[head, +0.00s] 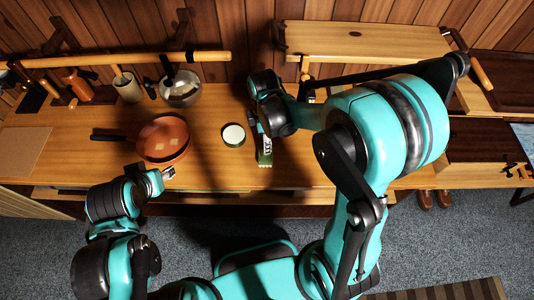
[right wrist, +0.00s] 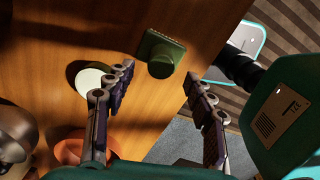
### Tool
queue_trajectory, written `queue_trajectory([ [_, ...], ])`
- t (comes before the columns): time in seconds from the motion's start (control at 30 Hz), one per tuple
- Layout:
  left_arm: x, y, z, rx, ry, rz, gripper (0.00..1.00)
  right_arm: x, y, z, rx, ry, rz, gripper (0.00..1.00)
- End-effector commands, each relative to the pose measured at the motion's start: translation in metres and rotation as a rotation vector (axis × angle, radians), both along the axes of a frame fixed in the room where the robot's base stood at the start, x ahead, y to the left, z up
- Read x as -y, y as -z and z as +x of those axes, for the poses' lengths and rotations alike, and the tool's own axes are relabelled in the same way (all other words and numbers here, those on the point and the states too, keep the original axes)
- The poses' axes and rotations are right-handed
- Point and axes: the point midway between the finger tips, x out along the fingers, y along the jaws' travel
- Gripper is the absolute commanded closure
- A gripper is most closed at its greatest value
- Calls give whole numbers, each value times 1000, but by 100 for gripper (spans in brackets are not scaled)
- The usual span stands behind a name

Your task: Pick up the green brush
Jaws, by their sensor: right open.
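A green object with white markings (head: 265,152), which looks like the green brush, lies on the wooden counter near its front edge, just below my right wrist in the head view. In the right wrist view the green object (right wrist: 161,55) lies just beyond the fingertips, roughly between them. My right gripper (right wrist: 160,74) is open and empty; its fingers are largely hidden by the wrist in the head view. My left gripper (head: 167,172) is by the counter's front edge, beside the brown pan; its jaws are too small to read.
A round green tin with a pale lid (head: 233,134) stands left of the green object. A brown pan (head: 163,139) is farther left, with a metal bowl (head: 181,90) behind it. A raised wooden board (head: 362,42) is at the back right. The counter (head: 205,175) is bare in front.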

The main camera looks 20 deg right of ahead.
Motion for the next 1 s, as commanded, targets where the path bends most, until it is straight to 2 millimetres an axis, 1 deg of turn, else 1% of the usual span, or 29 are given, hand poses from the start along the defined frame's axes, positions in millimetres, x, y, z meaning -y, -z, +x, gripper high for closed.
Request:
queue_trajectory([
  [0.03, 0, 3, 0, 0, 0, 0, 54, 0, 8, 0, 0, 1, 0, 46],
  [0.2, 0, 12, 0, 0, 0, 0, 54, 1, 35, -1, 1, 2, 0, 46],
  [0.3, 0, 14, 0, 0, 0, 0, 54, 1, 46, -1, 1, 2, 0, 46],
  [0.4, 0, 15, 0, 0, 0, 0, 54, 1, 50, -1, 1, 2, 0, 46],
  [0.6, 0, 14, 0, 0, 0, 0, 54, 1, 50, -1, 1, 3, 0, 46],
  [0.67, 0, 14, 0, 0, 0, 0, 54, 1, 50, -1, 1, 3, 0, 62],
  [0.7, 0, 14, 0, 0, 0, 0, 54, 1, 50, -1, 1, 3, 0, 72],
  [0.77, 0, 14, 0, 0, 0, 0, 54, 1, 50, -1, 2, 3, 0, 88],
  [0.8, 0, 14, 0, 0, 0, 0, 54, 1, 50, -1, 1, 3, 0, 98],
  [0.83, 0, 14, 0, 0, 0, 0, 54, 1, 50, -1, 1, 3, 0, 100],
  [1.0, 0, 14, 0, 0, 0, 0, 54, 1, 50, -1, 1, 3, 0, 100],
])
